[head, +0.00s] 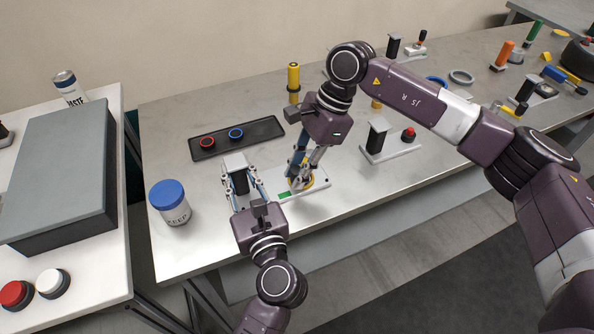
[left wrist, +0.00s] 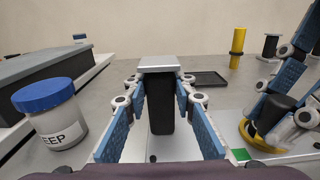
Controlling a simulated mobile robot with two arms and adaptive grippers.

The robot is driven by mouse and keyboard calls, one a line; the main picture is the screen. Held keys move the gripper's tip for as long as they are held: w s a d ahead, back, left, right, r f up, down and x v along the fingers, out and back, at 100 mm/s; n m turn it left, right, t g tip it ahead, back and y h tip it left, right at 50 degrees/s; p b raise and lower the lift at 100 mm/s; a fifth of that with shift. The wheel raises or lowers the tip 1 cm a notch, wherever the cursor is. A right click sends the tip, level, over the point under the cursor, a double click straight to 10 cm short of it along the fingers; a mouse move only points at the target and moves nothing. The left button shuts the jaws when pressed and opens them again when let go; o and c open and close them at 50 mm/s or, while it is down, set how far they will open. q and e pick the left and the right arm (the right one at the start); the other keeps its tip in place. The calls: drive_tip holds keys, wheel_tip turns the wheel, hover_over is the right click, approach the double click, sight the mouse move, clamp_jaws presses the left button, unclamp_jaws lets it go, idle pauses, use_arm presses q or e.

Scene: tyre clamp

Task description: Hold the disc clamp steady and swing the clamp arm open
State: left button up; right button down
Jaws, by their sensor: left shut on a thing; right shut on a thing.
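The disc clamp has a pale base plate (head: 315,190) near the table's front edge, with a green patch at its front. A black post (left wrist: 160,102) with a grey cap (head: 235,161) stands at its left end. My left gripper (head: 242,187) is shut on this post, one finger on each side. A yellow disc (left wrist: 250,135) lies at the plate's other end. My right gripper (head: 299,180) reaches down over it and is shut on a dark knob-like part (left wrist: 276,108) above the disc. Its fingers partly hide that part, and I cannot make out the clamp arm separately.
A blue-lidded jar (head: 172,203) stands left of the clamp. A black tray (head: 237,137) with a red and a blue ring lies behind it. A similar fixture with a red knob (head: 408,134) stands to the right. A yellow cylinder (head: 293,78) stands behind.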

drive_tip(key=shift+d, duration=0.1)
drive_tip(key=d+n, duration=0.1)
drive_tip(key=d+n+g, duration=0.1)
drive_tip(key=d+n+h, duration=0.1)
drive_tip(key=n, duration=0.1)
drive_tip(key=shift+s, duration=0.35)
drive_tip(key=d+n+g+h, duration=0.1)
drive_tip(key=d+n, duration=0.2)
drive_tip(key=shift+w+n, duration=0.15)
drive_tip(key=shift+n, duration=0.15)
drive_tip(key=d+n, duration=0.1)
drive_tip(key=w+d+n+h, duration=0.1)
drive_tip(key=n, duration=0.1)
drive_tip(key=d+n+g, duration=0.1)
drive_tip(key=shift+w+d+h, duration=0.15)
drive_tip(key=shift+w+h, duration=0.1)
drive_tip(key=shift+h, duration=0.05)
use_arm(q)
drive_tip(key=shift+a, duration=0.1)
use_arm(e)
drive_tip(key=shift+w+d+n+h, duration=0.45)
drive_tip(key=shift+w+d+n, duration=0.2)
drive_tip(key=shift+n, duration=0.6)
drive_tip(key=shift+w+d+n+h, duration=0.45)
drive_tip(key=shift+w+d+n, duration=0.15)
drive_tip(key=shift+n, duration=0.65)
drive_tip(key=c, duration=1.7)
unclamp_jaws()
drive_tip(key=shift+c, duration=0.2)
drive_tip(key=shift+w, duration=0.1)
